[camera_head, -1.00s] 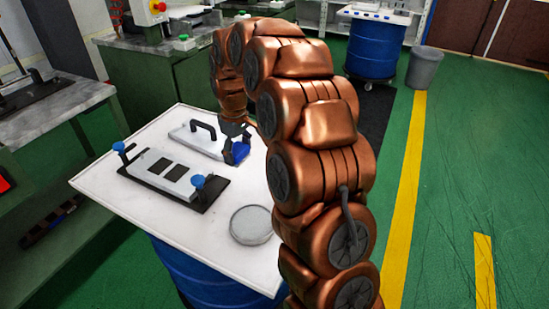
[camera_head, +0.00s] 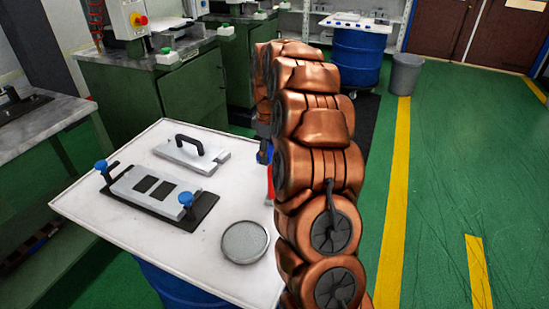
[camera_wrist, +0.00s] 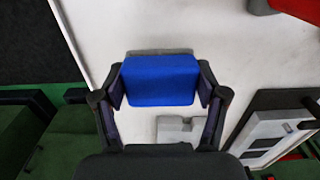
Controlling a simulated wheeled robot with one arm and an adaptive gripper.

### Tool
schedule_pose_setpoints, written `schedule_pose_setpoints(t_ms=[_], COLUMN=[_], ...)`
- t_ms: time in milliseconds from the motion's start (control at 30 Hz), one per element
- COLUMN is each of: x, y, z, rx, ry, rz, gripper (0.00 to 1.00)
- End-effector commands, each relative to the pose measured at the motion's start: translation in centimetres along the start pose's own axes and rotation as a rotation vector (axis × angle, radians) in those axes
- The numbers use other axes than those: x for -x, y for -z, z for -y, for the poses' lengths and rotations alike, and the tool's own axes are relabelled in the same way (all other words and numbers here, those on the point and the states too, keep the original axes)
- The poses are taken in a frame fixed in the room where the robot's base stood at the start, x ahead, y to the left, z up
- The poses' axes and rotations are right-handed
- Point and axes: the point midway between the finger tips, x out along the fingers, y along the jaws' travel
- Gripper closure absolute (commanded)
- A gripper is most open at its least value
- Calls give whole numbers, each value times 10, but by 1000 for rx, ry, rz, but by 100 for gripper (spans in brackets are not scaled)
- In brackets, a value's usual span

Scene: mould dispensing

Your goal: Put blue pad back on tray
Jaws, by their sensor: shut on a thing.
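My gripper (camera_wrist: 161,84) is shut on the blue pad (camera_wrist: 160,80), with a finger against each side of it. In the wrist view the pad is over the white tray top (camera_wrist: 240,60), near its edge; a grey strip, perhaps shadow, shows along its far side. I cannot tell whether the pad touches the tray. In the head view my arm hides most of the gripper, and only a small blue part of the pad (camera_head: 265,152) shows. The white tray (camera_head: 110,225) rests on a blue drum (camera_head: 170,285).
On the tray lie a handled grey plate (camera_head: 190,155), a black-framed mould with blue knobs (camera_head: 150,190) and a round grey dish (camera_head: 245,242). A red object (camera_head: 270,184) is partly behind my arm. Green machines (camera_head: 165,90) stand behind. A grey bin (camera_head: 407,73) is further off.

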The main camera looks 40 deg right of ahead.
Motion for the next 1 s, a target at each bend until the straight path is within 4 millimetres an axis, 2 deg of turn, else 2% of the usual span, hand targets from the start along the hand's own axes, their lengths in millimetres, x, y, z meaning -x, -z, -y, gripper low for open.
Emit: schedule_pose_setpoints(t_ms=[100, 367, 633, 1000], x=[-2, -4, -34, -39], y=[-6, -12, -12, -11], z=[-10, -20, -19, -19], rx=[-1, 0, -1, 0], ry=[1, 0, 0, 0], rz=[0, 0, 0, -1], gripper=[60, 60, 60, 60])
